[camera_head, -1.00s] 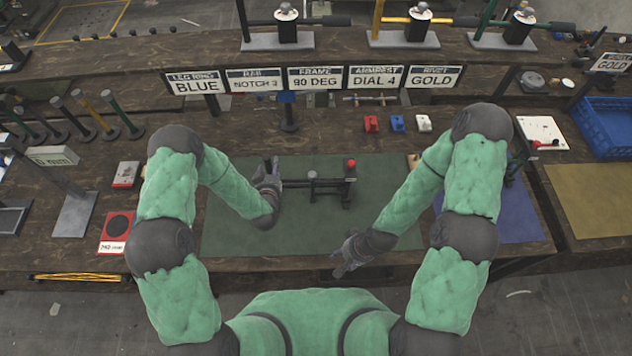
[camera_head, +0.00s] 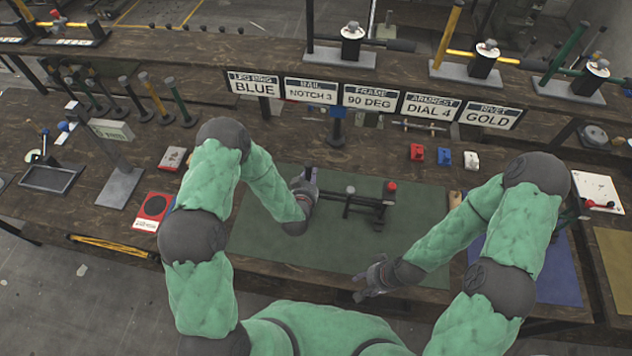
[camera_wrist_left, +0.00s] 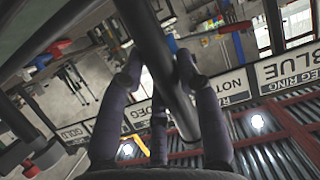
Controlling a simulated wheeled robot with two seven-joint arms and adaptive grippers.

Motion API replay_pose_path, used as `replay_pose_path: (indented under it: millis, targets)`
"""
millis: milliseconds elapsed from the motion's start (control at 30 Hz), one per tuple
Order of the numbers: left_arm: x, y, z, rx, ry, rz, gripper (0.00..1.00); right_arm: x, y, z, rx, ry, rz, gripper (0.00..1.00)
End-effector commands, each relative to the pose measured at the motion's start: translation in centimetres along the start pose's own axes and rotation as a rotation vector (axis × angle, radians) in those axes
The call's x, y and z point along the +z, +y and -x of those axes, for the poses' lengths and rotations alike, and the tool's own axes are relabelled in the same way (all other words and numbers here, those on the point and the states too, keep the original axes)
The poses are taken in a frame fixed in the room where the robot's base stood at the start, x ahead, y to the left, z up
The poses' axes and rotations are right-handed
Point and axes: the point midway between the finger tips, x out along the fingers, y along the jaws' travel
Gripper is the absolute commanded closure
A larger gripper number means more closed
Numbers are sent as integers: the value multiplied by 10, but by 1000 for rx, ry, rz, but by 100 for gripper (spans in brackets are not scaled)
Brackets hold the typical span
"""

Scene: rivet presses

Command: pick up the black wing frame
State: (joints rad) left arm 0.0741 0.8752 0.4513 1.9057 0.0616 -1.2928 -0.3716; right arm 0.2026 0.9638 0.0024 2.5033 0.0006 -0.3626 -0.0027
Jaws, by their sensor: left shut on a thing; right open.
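The black wing frame (camera_head: 352,199) is a dark bar assembly with a red knob (camera_head: 390,187) at its right end, over the green mat in the head view. My left gripper (camera_head: 308,186) is at its left end. In the left wrist view, the fingers of my left gripper (camera_wrist_left: 170,88) are closed around a dark round bar (camera_wrist_left: 158,50) of the frame. I cannot tell whether the frame touches the mat. My right gripper (camera_head: 368,284) is open and empty near the bench's front edge, apart from the frame.
The green mat (camera_head: 290,250) has free room in front of the frame. Behind it stand a row of signs (camera_head: 370,97) and small red, blue and white blocks (camera_head: 444,156). A blue mat (camera_head: 545,270) lies right; a red-framed pad (camera_head: 154,207) lies left.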

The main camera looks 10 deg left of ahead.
Motion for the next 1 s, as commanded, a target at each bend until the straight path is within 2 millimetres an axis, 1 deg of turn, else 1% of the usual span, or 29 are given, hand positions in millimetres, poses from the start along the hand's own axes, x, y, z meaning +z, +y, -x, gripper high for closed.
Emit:
replay_pose_path:
  millis: [33, 300, 433, 567, 667, 767, 900, 1000]
  targets:
    - [-11, 0, 3, 0, 8, 2, 100, 0, 0, 0, 0, 0, 0, 53]
    - [-49, 0, 19, 1, 7, 2, 100, 0, 0, 0, 0, 0, 0, 53]
    - [-63, 0, 25, 1, 7, 2, 100, 0, 0, 0, 0, 0, 0, 53]
    - [-72, 0, 29, 0, 5, 2, 100, 0, 0, 0, 0, 0, 0, 53]
    - [-68, 0, 27, 0, 2, 3, 100, 0, 0, 0, 0, 0, 0, 53]
    - [-53, 0, 20, -1, 0, 5, 100, 0, 0, 0, 0, 0, 0, 53]
    - [-27, 0, 8, 0, 1, 9, 100, 0, 0, 0, 0, 0, 0, 53]
    - [-13, 0, 4, 0, 3, 12, 100, 0, 0, 0, 0, 0, 0, 53]
